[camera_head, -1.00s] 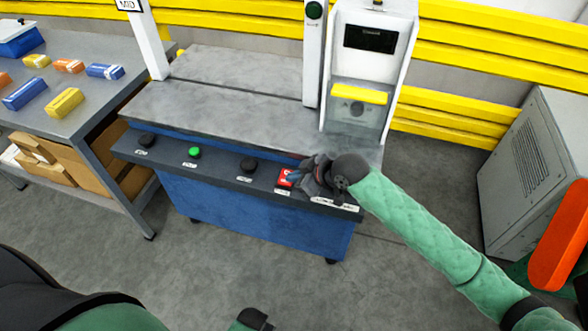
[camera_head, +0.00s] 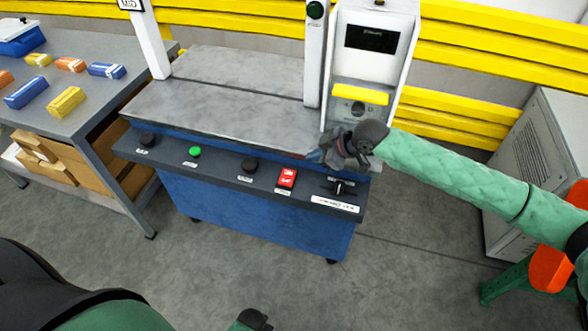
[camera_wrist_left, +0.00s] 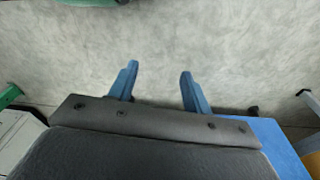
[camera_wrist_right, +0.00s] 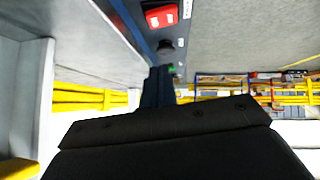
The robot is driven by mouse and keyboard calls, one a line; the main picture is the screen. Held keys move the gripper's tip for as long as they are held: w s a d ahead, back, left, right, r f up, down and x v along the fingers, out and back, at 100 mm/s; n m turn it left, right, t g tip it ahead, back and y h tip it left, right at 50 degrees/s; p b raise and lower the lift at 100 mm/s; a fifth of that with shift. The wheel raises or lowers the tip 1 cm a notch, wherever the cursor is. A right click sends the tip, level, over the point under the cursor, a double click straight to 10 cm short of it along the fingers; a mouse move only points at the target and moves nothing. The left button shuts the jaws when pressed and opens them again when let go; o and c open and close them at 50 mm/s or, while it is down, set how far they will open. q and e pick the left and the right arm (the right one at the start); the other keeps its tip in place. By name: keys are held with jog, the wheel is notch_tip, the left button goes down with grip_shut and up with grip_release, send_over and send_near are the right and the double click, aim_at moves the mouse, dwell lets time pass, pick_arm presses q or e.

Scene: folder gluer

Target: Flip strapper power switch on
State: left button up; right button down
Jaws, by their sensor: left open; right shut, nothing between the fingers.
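The strapper is a blue machine (camera_head: 255,212) with a grey top (camera_head: 225,110) and a dark front control panel (camera_head: 215,168). A red rocker switch (camera_head: 287,178) sits right of the panel's middle and is fully uncovered. It also shows in the right wrist view (camera_wrist_right: 160,15). I cannot make out its on/off position. My right gripper (camera_head: 317,156) is shut and empty, above the panel's back edge, right of the red switch and apart from it. Its closed blue fingers show in the right wrist view (camera_wrist_right: 158,76). My left gripper (camera_wrist_left: 158,70) is open and empty above the grey floor.
The panel also bears black knobs, a green button (camera_head: 194,152) and a black lever-like control (camera_head: 339,187) at its right end. A white unit with a yellow bar (camera_head: 361,94) stands behind. A table with colored boxes (camera_head: 66,103) is left, a grey cabinet (camera_head: 525,160) right.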

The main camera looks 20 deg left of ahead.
jog(key=p, duration=0.5)
send_over(286, 172)
jog(key=s+d, duration=0.1)
jog(key=d, duration=0.1)
jog(key=f, duration=0.7)
jog(key=shift+s+d, duration=0.1)
jog(key=shift+d, duration=0.1)
jog(key=shift+w+d+f+p, duration=0.1)
jog(key=shift+f+p, duration=0.05)
jog(key=shift+f, duration=0.45)
jog(key=shift+w+f+p, duration=0.1)
jog(key=shift+f+p, duration=0.05)
jog(key=shift+f, duration=0.4)
jog(key=shift+w+f, duration=0.1)
jog(key=shift+f, duration=0.6)
pick_arm(q)
jog(key=s+a+f, duration=0.2)
jog(key=f, duration=0.4)
jog(key=s+a+f+t, duration=0.1)
jog(key=s+a+f, duration=0.1)
jog(key=f, duration=0.4)
pick_arm(e)
jog(key=shift+f, duration=0.1)
